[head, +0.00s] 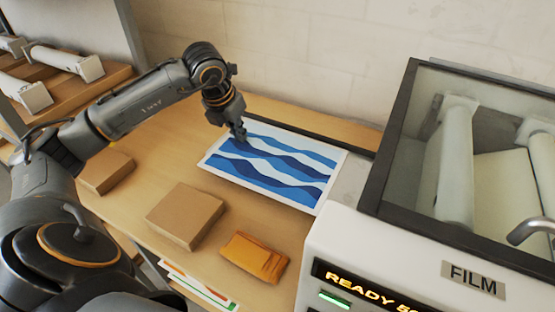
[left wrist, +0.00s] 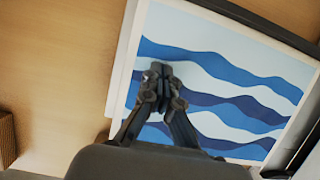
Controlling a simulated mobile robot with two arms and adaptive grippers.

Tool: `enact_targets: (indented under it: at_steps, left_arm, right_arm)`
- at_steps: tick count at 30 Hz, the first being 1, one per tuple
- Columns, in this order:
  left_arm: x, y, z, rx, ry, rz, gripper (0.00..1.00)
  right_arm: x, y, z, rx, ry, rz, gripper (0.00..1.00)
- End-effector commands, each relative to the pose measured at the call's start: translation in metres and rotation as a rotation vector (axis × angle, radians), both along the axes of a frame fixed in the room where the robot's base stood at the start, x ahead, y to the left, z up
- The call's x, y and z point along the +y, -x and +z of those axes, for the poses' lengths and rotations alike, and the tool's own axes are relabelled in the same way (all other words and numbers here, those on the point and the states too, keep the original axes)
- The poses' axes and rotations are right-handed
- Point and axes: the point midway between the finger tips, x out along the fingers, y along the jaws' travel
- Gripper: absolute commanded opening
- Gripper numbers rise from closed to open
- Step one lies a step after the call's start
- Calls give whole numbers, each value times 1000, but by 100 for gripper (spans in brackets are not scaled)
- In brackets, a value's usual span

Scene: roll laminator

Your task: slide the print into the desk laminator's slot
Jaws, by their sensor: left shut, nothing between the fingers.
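The print (head: 268,166), a white-bordered sheet with blue waves, lies flat on the wooden table with its right edge by the laminator. My left gripper (head: 240,138) is shut and empty, with its fingertips over the print's far left part. In the left wrist view the shut fingers (left wrist: 158,72) overlap the print (left wrist: 235,92); I cannot tell whether they touch it. The desk laminator (head: 425,232) stands at the right, with a glass top over white rollers and a lit "READY" display. Its slot is not clearly visible. My right gripper is not in view.
A cardboard box (head: 185,215) and an orange packet (head: 254,257) lie in front of the print. A smaller box (head: 106,172) is at the left. A dark rail (head: 310,132) runs along the print's far side. White rolls (head: 65,62) lie on a shelf at the far left.

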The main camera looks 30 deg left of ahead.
Motion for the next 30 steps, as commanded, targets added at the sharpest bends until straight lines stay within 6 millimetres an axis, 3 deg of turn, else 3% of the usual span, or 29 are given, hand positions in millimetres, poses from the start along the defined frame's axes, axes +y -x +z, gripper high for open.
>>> enact_targets:
  at_steps: [23, 30]
  left_arm:
    - [3, -5, -2, 1, -1, 3, 0]
    - [-9, -7, -1, 2, 2, -2, 0]
  right_arm:
    - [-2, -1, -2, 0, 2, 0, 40]
    - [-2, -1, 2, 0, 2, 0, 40]
